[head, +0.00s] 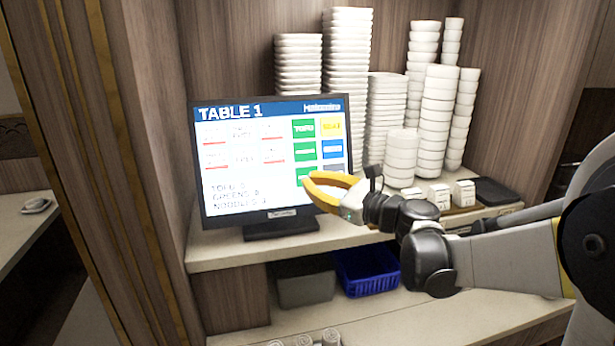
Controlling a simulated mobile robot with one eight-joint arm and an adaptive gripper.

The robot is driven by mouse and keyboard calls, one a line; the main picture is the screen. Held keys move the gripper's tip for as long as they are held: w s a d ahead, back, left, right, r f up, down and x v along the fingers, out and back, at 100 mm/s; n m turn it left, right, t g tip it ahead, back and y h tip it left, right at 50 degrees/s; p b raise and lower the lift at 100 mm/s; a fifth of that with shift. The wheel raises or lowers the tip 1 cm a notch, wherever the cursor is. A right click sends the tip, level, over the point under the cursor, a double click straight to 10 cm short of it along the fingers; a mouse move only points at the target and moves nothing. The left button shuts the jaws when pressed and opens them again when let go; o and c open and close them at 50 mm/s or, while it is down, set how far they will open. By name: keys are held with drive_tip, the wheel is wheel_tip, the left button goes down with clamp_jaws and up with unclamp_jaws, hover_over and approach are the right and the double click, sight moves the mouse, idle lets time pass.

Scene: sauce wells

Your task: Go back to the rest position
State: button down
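My gripper (308,181) has yellow-orange fingers and is held in front of the lower right part of the monitor (245,165). The fingers point left, and their tips seem to come together from this angle, so I cannot tell whether they are open or shut. I see nothing held between them. My arm reaches in from the right edge of the head view. The monitor shows "TABLE 1", coloured buttons and a short list of items, and the gripper covers part of it.
Tall stacks of white dishes (347,80) and bowls (438,110) stand at the back of the shelf (225,250). Small white containers (440,195) and a dark tray (495,190) lie behind my arm. A blue basket (365,275) and a grey bin (305,287) sit below.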

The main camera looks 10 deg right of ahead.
idle(0.3)
drive_tip(key=s+a+f+n+g+h+b, duration=0.2)
drive_tip(key=s+a+f+n+g+b, duration=0.15)
drive_tip(key=s+f+n, duration=0.45)
drive_tip(key=s+a+f+n+g+h+b, duration=0.25)
drive_tip(key=s+f+n+b, duration=0.35)
drive_tip(key=f, duration=0.3)
drive_tip(key=s+d+f+n+g+h+b, duration=0.1)
drive_tip(key=s+d+f+n+h+b, duration=0.3)
drive_tip(key=s+d+f+n, duration=0.3)
drive_tip(key=s+f+n+h, duration=0.1)
drive_tip(key=s+f+n, duration=0.3)
drive_tip(key=s+n, duration=0.1)
drive_tip(key=shift+s+f+g, duration=0.4)
drive_tip(key=shift+s, duration=0.5)
